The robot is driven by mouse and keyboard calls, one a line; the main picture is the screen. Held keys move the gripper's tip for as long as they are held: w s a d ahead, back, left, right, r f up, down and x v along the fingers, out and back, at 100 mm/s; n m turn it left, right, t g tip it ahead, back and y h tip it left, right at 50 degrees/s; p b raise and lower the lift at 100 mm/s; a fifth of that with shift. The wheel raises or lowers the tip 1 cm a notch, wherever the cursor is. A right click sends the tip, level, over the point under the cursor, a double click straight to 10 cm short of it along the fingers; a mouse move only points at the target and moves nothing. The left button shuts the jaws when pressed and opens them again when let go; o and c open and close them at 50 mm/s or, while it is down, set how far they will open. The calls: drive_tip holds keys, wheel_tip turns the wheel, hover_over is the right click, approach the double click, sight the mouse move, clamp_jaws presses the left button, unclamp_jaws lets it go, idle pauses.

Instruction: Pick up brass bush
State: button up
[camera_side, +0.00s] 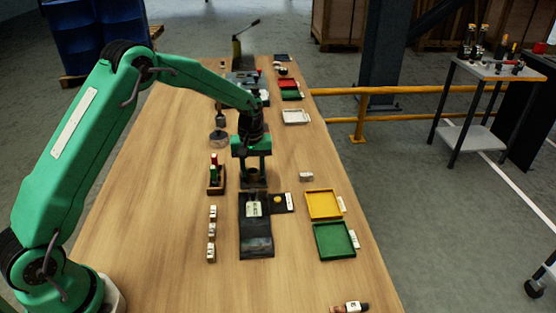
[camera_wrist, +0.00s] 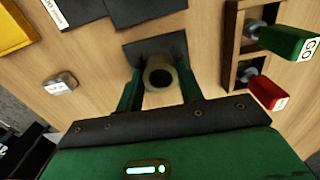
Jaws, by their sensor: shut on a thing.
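The brass bush (camera_wrist: 158,63) is a short hollow cylinder with a dark round bore, seen from above in the wrist view. My gripper (camera_wrist: 159,79) has a green finger on each side of it and is shut on it. In the side view, my gripper (camera_side: 254,167) points straight down over the table, with the bush (camera_side: 254,176) small and dark between its fingers. A dark square pad (camera_wrist: 137,51) lies under the bush. I cannot tell whether the bush touches the pad.
A wooden holder with green and red-handled tools (camera_side: 216,185) stands close to the left. A black mat (camera_side: 257,246) lies in front. Yellow (camera_side: 323,204) and green (camera_side: 334,240) trays are at right. A small metal block (camera_side: 306,177) sits nearby. Bare wood is free at left.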

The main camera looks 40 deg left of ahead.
drive_tip(key=shift+r, duration=0.15)
drive_tip(key=shift+r, duration=0.85)
wheel_tip(320, 180, up, 2)
drive_tip(key=shift+d+r, duration=0.1)
drive_tip(key=shift+r, duration=0.15)
drive_tip(key=s+d+r, duration=0.5)
drive_tip(key=d+r, duration=0.1)
drive_tip(key=d, duration=0.4)
drive_tip(key=shift+s+r, duration=0.25)
drive_tip(key=shift+r, duration=0.05)
drive_tip(key=shift+d, duration=0.1)
drive_tip(key=w+d+f, duration=0.3)
drive_tip(key=w+d, duration=0.6)
drive_tip(key=d, duration=0.2)
drive_tip(key=shift+d+f, duration=0.15)
drive_tip(key=shift+d, duration=0.15)
drive_tip(key=shift+f, duration=0.15)
